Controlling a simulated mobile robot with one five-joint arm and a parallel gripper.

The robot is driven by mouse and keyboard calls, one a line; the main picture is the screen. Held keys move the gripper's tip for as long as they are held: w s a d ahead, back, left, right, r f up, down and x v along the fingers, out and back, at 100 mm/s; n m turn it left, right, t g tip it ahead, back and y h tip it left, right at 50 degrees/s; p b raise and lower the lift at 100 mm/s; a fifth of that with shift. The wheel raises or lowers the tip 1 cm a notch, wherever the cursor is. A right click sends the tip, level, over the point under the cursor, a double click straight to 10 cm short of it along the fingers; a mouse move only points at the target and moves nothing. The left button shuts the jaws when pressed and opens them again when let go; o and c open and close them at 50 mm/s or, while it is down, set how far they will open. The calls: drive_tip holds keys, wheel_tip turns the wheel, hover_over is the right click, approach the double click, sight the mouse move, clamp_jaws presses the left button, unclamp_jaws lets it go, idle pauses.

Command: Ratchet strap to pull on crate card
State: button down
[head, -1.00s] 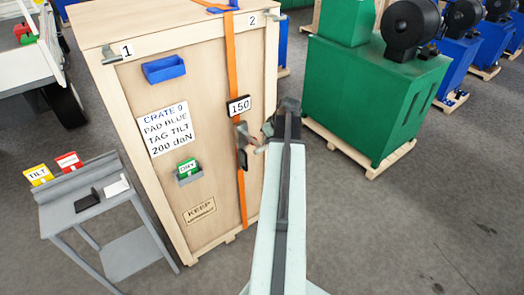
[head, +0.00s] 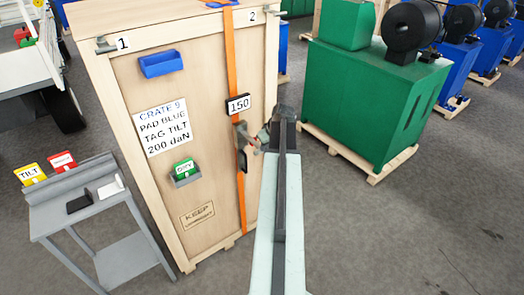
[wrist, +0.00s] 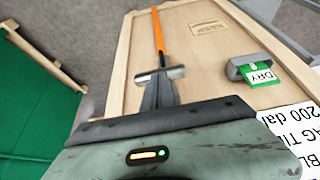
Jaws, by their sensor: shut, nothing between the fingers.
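The wooden crate (head: 115,100) stands upright with an orange strap (head: 232,65) down its front. The crate card (head: 161,126) reads "CRATE 9, PAD BLUE, TAG TILT, 200 daN". A black readout (head: 237,104) on the strap shows 150. The metal ratchet (head: 242,135) sits just below it; it also shows in the wrist view (wrist: 174,73). My gripper (head: 259,141) is shut and empty at the ratchet's right side. In the wrist view my fingers (wrist: 158,92) are at the ratchet; whether they touch it I cannot tell.
A green DRY tag (head: 184,167) sits in the crate's holder. A blue pad (head: 220,3) lies under the strap on top; a blue bin (head: 163,65) is on the front. A grey stand (head: 95,205) with TILT and red tags is left, a green machine (head: 350,95) right.

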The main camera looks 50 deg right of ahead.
wheel_tip(320, 180, down, 4)
drive_tip(key=b, duration=0.3)
drive_tip(key=shift+b, duration=0.3)
drive_tip(key=s, duration=0.2)
drive_tip(key=s+a+r+p, duration=0.1)
drive_tip(key=p+v, duration=0.7)
drive_tip(key=shift+r, duration=0.3)
